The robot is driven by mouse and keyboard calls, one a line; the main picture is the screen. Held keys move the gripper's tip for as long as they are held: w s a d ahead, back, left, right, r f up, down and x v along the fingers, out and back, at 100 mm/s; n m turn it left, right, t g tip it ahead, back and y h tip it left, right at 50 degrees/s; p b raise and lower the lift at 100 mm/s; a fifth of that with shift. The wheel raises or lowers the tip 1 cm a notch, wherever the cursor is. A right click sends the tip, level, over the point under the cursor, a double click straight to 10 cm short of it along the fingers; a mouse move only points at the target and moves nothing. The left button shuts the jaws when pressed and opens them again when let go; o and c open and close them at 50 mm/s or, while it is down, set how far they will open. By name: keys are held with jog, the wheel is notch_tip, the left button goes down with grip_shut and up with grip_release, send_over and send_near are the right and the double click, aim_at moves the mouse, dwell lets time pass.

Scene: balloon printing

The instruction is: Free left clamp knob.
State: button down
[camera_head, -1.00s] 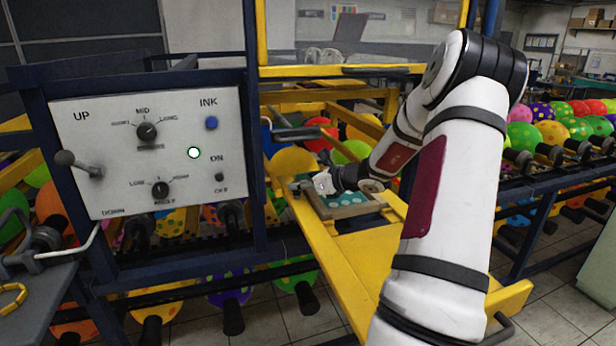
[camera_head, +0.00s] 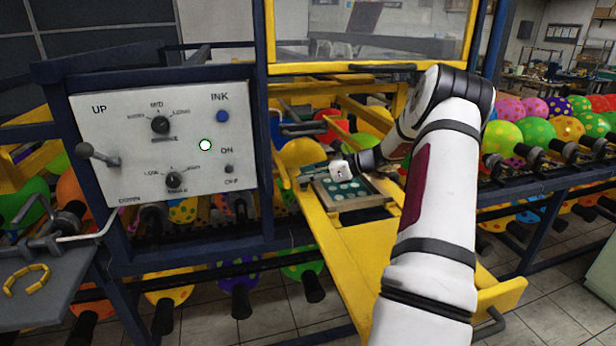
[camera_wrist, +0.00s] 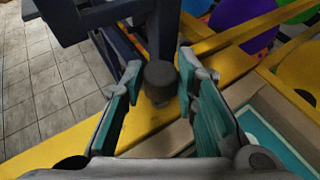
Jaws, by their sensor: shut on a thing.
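The left clamp knob (camera_wrist: 160,76) is a dark, round knob over the yellow frame in the wrist view. My gripper (camera_wrist: 161,68) has its teal-padded fingers on both sides of it, shut on it. In the head view, my gripper (camera_head: 316,170) is small, at the left edge of the printing screen, and the knob is hard to make out there.
A control panel (camera_head: 120,117) with knobs and a lit lamp stands left. A yellow bed (camera_head: 345,260) runs towards me. Racks of colourful balloons (camera_head: 508,137) flank it. A dark blue post rises close to the knob in the wrist view (camera_wrist: 166,30).

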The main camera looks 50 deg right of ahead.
jog(key=c, duration=1.2)
grip_release()
jog(key=shift+c, duration=0.2)
jog(key=shift+s, duration=0.1)
jog(key=v, duration=1.1)
jog(key=shift+s+d, duration=0.15)
jog(key=shift+s, duration=0.2)
jog(key=shift+r, duration=0.1)
